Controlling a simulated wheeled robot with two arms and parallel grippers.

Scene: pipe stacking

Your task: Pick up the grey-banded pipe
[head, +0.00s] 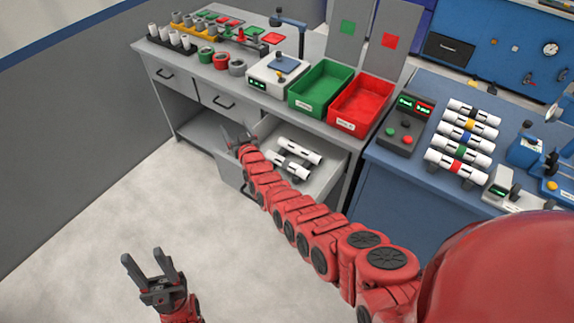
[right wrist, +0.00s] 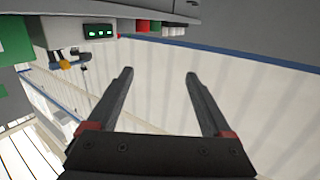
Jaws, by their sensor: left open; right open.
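A white pipe with a dark grey-looking band (head: 473,112) lies at the far end of the row on the blue bench at the right. Two more white pipes lie in the open drawer, a farther one (head: 300,150) and a nearer one (head: 287,166); dark parts show around them, but I cannot tell their band colours. My right gripper (head: 238,136) is open and empty, above the drawer's left side, left of the pipes. In the right wrist view its fingers (right wrist: 160,76) are apart with nothing between them. My left gripper (head: 150,265) is open and empty over the floor.
The open drawer (head: 322,186) juts from the grey bench. A green bin (head: 321,88) and a red bin (head: 360,104) stand on the bench above it. Pipes with yellow, blue, green and red bands lie on the blue bench (head: 412,175). The floor at left is clear.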

